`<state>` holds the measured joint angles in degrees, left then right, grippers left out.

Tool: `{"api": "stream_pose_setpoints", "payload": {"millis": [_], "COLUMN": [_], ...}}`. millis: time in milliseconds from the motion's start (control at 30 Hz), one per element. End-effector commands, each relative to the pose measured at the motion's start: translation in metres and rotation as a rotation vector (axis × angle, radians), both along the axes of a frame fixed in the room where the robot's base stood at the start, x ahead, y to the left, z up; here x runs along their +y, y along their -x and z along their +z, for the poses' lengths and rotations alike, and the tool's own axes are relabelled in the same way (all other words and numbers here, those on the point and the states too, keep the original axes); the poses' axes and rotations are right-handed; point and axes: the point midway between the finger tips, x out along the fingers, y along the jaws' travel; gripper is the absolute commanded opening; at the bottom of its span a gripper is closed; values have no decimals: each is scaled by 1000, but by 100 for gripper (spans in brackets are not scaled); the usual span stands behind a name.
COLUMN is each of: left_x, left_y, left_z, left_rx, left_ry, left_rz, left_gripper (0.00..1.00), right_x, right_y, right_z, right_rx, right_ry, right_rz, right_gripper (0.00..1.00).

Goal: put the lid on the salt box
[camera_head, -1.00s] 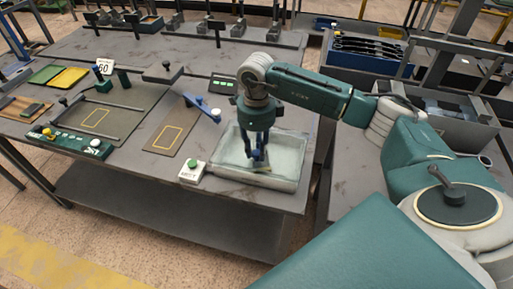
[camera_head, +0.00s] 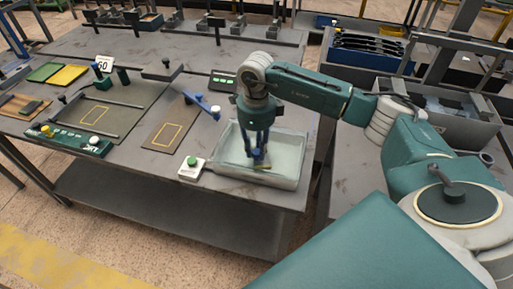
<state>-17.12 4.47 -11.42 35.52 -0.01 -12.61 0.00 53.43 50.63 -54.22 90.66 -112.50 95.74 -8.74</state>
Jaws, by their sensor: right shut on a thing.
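The salt box (camera_head: 277,183) is a pale, translucent, open-looking rectangular tub at the table's front right corner. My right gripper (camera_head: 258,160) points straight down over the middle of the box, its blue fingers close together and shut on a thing. The clear, pale lid (camera_head: 286,150) seems to be what it holds, lying at the box's top; its edges are hard to tell from the box rim. A small dark and yellow piece shows under the fingertips. My left gripper is not in view.
A white block with a green button (camera_head: 192,163) stands just left of the box. A blue lever (camera_head: 203,104), a green-lit display (camera_head: 224,82) and flat mats with yellow outlines lie further left. Crates (camera_head: 372,54) stand at the right.

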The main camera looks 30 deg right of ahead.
Motion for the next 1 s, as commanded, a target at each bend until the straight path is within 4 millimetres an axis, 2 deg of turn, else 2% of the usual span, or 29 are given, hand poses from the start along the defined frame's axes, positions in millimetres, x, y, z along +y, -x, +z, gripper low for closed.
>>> {"api": "stream_pose_setpoints", "payload": {"millis": [300,333,433,633,667,733,767,1000], "left_x": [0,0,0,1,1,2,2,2], "left_y": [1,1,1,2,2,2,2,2], "left_z": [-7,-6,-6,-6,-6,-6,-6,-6], "left_rx": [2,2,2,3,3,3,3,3], "left_ry": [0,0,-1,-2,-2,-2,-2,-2], "left_rz": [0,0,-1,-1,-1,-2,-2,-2], "left_gripper": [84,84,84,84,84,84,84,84], "right_x": [0,0,0,0,0,0,0,0], "right_y": [-1,-1,-1,0,0,0,0,0], "right_z": [-6,-6,-5,-6,-7,-7,-7,-6], "right_rx": [-3,-3,-3,-1,1,1,1,0], "right_ry": [0,0,0,0,0,0,0,0], "right_rz": [-1,-1,-1,-1,0,0,0,0], "right_gripper": [0,26,46,46,48,62,64,64]}}
